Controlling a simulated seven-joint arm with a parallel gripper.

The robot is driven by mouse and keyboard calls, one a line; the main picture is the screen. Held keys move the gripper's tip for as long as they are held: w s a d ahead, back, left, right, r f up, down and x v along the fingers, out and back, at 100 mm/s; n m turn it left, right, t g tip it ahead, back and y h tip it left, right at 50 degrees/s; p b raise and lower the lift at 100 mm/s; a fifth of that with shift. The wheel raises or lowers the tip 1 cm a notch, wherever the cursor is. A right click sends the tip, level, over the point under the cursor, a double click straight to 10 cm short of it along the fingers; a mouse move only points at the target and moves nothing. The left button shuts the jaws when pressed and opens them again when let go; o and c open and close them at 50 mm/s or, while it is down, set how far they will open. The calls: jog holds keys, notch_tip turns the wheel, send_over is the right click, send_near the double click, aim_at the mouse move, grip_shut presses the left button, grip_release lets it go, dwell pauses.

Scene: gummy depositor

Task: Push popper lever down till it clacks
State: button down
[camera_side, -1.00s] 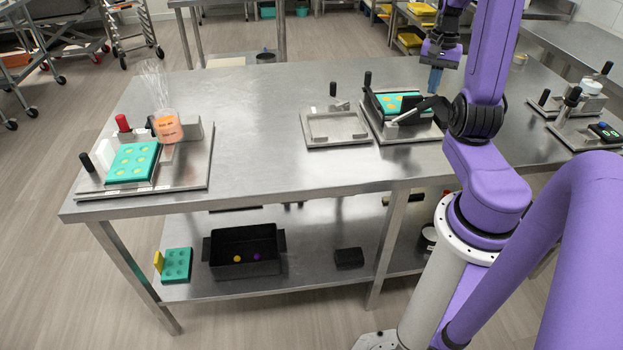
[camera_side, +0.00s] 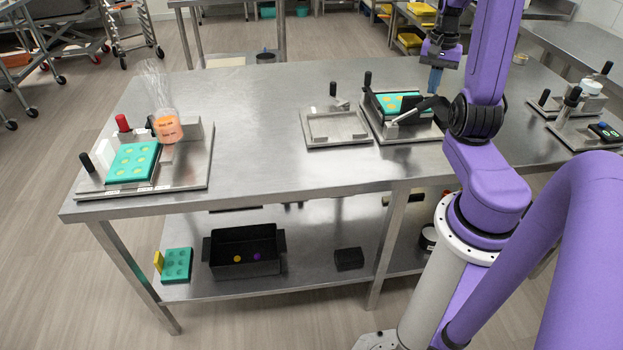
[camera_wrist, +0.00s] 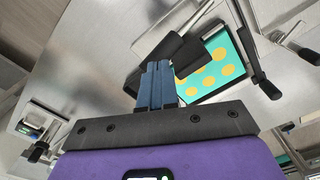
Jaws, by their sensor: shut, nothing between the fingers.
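An empty metal tray fixture (camera_side: 336,128) stands left of the station. A filling station (camera_side: 190,178) with a teal mold and an orange bag is at the table's left. Other devices (camera_side: 590,125) stand at the right. The table's middle is clear.

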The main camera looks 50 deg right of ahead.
aim_at(433, 97)
jog(key=shift+s+d+f, duration=0.1)
jog(key=shift+s+f, duration=0.05)
jog(key=shift+f, duration=1.55)
jog(key=shift+s+d+f, duration=0.1)
jog(key=shift+f, duration=1.55)
jog(key=shift+r, duration=5.1)
jog(key=shift+w, duration=0.1)
jog(key=w+a+n, duration=0.4)
jog(key=a+n, duration=0.3)
jog(key=a, duration=0.5)
jog(key=w+a+n, duration=0.5)
jog(key=a+n, duration=0.1)
jog(key=a, duration=0.6)
jog(key=s+a+n, duration=1.4)
jog(key=s+a, duration=0.2)
jog(key=shift+f+n, duration=0.15)
jog(key=shift+n, duration=0.15)
